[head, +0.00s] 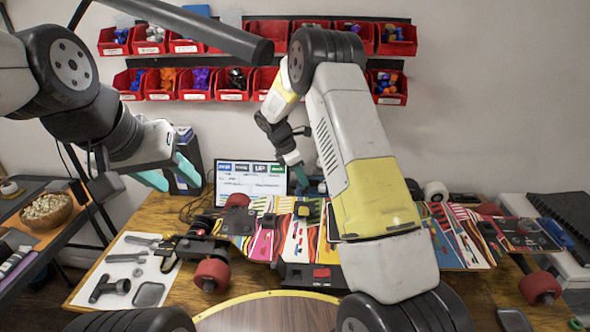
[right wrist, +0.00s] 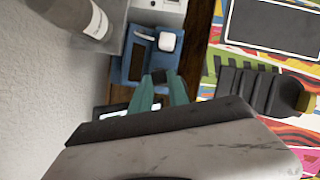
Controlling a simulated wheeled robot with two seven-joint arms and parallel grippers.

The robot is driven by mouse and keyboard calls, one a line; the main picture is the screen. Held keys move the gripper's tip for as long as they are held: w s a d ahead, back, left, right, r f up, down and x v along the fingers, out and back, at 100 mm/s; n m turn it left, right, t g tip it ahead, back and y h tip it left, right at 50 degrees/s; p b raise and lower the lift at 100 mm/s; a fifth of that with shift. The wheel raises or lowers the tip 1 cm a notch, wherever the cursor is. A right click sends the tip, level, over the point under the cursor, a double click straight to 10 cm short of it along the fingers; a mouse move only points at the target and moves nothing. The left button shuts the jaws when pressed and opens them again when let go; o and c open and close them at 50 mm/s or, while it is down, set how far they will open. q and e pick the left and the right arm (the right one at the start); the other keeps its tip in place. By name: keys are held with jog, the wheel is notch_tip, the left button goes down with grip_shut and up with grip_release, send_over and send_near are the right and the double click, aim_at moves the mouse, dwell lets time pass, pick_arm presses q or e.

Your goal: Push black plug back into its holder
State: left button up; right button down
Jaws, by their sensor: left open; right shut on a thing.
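My right gripper (head: 298,178) reaches down behind the skateboard in the head view. In the right wrist view its teal fingers (right wrist: 160,88) are shut on a small black plug (right wrist: 158,75). The plug is at the fingertips, beside the lower right edge of a blue holder (right wrist: 138,73) with a dark slot and a white round-cornered part. I cannot tell whether plug and holder touch. In the head view the plug is too small to make out. My left gripper (head: 170,176) is open and empty, in the air at the left, well away from the holder.
A colourful skateboard (head: 262,240) with red wheels spans the wooden table (head: 160,212). A screen (head: 250,178) stands behind it. Tools lie on a white mat (head: 125,300) at the left. Red bins (head: 232,95) line the wall. A bowl (head: 46,211) stands on the left shelf.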

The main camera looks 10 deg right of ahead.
jog(key=shift+f, duration=1)
dwell(1.8)
jog(key=c, duration=1.2)
grip_release()
jog(key=o, duration=0.3)
jog(key=shift+r, duration=0.3)
notch_tip(320, 180, up, 8)
jog(key=shift+r, duration=0.25)
dwell(0.5)
